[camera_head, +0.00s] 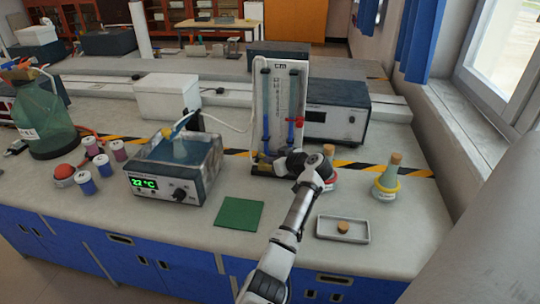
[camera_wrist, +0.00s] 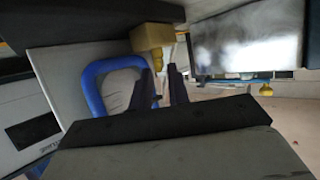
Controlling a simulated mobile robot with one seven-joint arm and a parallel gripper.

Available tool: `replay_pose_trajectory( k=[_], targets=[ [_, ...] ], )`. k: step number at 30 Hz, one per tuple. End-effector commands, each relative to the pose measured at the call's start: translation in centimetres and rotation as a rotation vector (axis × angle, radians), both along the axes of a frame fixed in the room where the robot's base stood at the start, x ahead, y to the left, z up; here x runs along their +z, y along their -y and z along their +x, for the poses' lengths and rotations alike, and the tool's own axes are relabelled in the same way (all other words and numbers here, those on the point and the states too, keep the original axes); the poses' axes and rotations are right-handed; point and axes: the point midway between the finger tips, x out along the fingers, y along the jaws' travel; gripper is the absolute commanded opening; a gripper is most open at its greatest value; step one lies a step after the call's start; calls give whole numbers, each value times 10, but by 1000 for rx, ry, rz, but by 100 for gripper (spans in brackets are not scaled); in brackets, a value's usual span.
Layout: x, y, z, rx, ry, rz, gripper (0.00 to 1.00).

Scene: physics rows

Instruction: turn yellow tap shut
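The yellow tap shows in the wrist view as a yellow block (camera_wrist: 152,38) with a narrow yellow stem hanging below it. A small yellow part of the tap (camera_head: 263,156) shows in the head view at the foot of the white panel, partly hidden by my gripper. My gripper (camera_wrist: 163,80) has its two dark fingers a little apart, close to the yellow stem. The stem appears near the left finger; I cannot tell whether they touch. In the head view my gripper (camera_head: 285,165) is at the foot of the panel, and its fingertips are hard to make out.
The white panel (camera_head: 282,74) carries blue tubes and a red tap (camera_head: 299,120). A blue tube loop (camera_wrist: 86,88) is close left of my fingers. A bath with a display (camera_head: 178,165) stands left, a flask (camera_head: 388,178) right. A green mat (camera_head: 239,213) and tray (camera_head: 343,238) lie in front.

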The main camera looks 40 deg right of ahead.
Motion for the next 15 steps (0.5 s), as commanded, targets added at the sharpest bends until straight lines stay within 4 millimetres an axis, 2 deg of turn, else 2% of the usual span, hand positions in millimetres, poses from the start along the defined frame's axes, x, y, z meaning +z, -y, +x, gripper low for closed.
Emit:
replay_pose_trajectory(
  k=[6, 14, 15],
  targets=[
    [-4, -1, 11, -1, 0, -1, 17],
    [-5, -1, 12, -1, 0, -1, 17],
    [-5, -1, 12, -1, 0, -1, 12]
  ],
)
